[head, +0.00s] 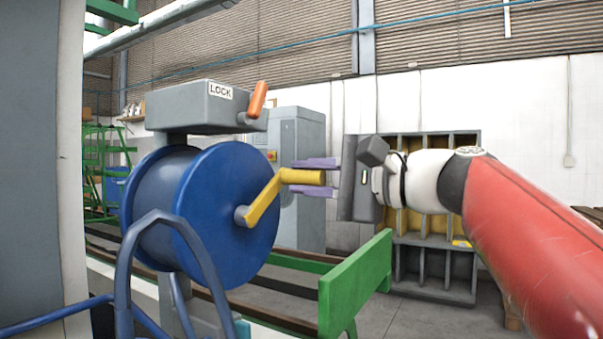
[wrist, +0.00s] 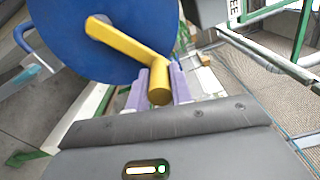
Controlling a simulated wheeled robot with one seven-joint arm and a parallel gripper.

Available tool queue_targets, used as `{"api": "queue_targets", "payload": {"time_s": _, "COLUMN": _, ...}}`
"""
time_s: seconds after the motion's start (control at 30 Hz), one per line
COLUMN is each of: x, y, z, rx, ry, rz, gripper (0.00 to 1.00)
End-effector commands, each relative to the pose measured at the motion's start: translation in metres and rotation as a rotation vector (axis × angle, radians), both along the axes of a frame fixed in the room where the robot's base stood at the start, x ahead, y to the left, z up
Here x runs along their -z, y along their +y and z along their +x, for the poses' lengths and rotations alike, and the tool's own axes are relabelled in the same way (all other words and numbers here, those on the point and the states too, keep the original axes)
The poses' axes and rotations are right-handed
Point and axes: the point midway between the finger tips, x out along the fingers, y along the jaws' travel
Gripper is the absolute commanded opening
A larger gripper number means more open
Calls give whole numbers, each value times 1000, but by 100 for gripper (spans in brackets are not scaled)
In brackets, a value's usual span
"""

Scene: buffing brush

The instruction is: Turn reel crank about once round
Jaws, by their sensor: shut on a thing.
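The blue reel (head: 215,205) stands on its mount at left of centre in the head view. Its yellow crank (head: 263,203) runs from the hub up and to the right, ending in a yellow handle. My gripper (head: 312,177) comes from the right, and its two purple fingers are shut on the crank handle, one above and one below it. In the wrist view the reel (wrist: 85,40) fills the upper left, and the crank (wrist: 125,47) reaches down to the handle between the fingers (wrist: 158,84). The far side of the reel is hidden.
A grey box labelled LOCK (head: 205,107) with an orange lever (head: 258,98) sits above the reel. Blue tubing (head: 125,265) stands in front of the reel. A green frame (head: 355,285) is below my gripper. A shelf unit (head: 435,260) stands behind.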

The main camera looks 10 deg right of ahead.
Motion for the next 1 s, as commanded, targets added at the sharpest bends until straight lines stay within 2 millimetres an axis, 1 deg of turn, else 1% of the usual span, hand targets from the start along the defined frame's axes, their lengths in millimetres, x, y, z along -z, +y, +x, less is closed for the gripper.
{"api": "queue_targets", "payload": {"time_s": 0.03, "x": 3, "y": -1, "z": 1, "rx": -1, "ry": 2, "rz": -2, "gripper": 0}}
{"api": "queue_targets", "payload": {"time_s": 0.2, "x": 5, "y": -1, "z": 1, "rx": -2, "ry": 1, "rz": -4, "gripper": 0}}
{"api": "queue_targets", "payload": {"time_s": 0.63, "x": 6, "y": 0, "z": 1, "rx": -5, "ry": 1, "rz": -6, "gripper": 0}}
{"api": "queue_targets", "payload": {"time_s": 0.67, "x": 6, "y": 0, "z": 1, "rx": -5, "ry": 1, "rz": -6, "gripper": 23}}
{"api": "queue_targets", "payload": {"time_s": 0.8, "x": 6, "y": 0, "z": 1, "rx": -4, "ry": 0, "rz": -5, "gripper": 41}}
{"api": "queue_targets", "payload": {"time_s": 0.83, "x": 6, "y": -1, "z": 1, "rx": -4, "ry": 0, "rz": -5, "gripper": 43}}
{"api": "queue_targets", "payload": {"time_s": 1.0, "x": 5, "y": -1, "z": 1, "rx": -3, "ry": -1, "rz": -4, "gripper": 43}}
